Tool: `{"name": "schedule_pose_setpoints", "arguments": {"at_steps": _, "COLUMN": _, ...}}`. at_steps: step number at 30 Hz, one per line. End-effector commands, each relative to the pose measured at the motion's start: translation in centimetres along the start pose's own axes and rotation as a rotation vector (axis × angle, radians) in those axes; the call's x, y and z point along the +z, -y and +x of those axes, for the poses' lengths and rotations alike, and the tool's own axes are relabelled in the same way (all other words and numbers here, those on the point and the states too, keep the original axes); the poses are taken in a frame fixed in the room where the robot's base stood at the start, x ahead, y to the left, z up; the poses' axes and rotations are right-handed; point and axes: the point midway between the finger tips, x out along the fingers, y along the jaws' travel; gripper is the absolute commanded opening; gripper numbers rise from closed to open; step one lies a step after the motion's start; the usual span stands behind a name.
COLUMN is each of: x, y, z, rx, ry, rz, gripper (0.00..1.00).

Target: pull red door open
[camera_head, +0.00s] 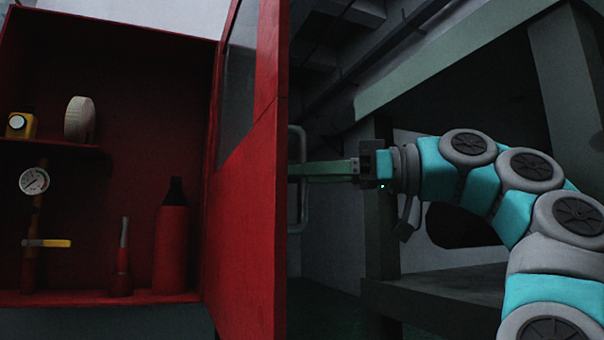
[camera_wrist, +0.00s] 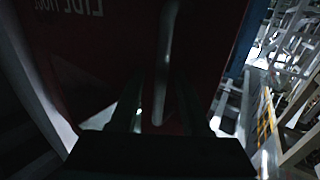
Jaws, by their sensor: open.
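The red door (camera_head: 255,190) stands swung out from the right side of the red cabinet (camera_head: 110,28), its windowed inner face toward the head camera. A pale bar handle (camera_head: 297,215) shows just past the door's right edge. My gripper (camera_head: 300,172) is open on the outer side of the door, its fingers pointing left at the handle. The door edge may hide the fingertips. In the wrist view, the dark red outer face (camera_wrist: 85,55) fills the middle, and the handle (camera_wrist: 163,60) runs between the two dark fingers. Contact with it cannot be told.
The cabinet holds a red extinguisher (camera_head: 171,245), a gauge (camera_head: 34,181) on a pipe, a white roll (camera_head: 79,119) and a yellow device (camera_head: 20,125). A grey-green beam structure (camera_head: 450,65) stands behind my arm at right. The front of the cabinet is unobstructed.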

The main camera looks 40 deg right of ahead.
Motion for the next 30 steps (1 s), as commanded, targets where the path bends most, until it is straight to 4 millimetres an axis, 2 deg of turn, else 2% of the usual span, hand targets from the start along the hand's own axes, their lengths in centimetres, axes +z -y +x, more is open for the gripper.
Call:
{"name": "schedule_pose_setpoints", "arguments": {"at_steps": 11, "x": -4.1, "y": 0.0, "z": 0.0, "rx": 0.000, "ry": -0.001, "rz": 0.000, "gripper": 0.47}}
{"name": "schedule_pose_setpoints", "arguments": {"at_steps": 14, "x": -3.4, "y": 1.3, "z": -0.6, "rx": -0.002, "ry": -0.001, "rz": -0.001, "gripper": 0.47}}
{"name": "schedule_pose_setpoints", "arguments": {"at_steps": 30, "x": -4.4, "y": 10.3, "z": -4.7, "rx": 0.000, "ry": -0.003, "rz": -0.005, "gripper": 0.47}}
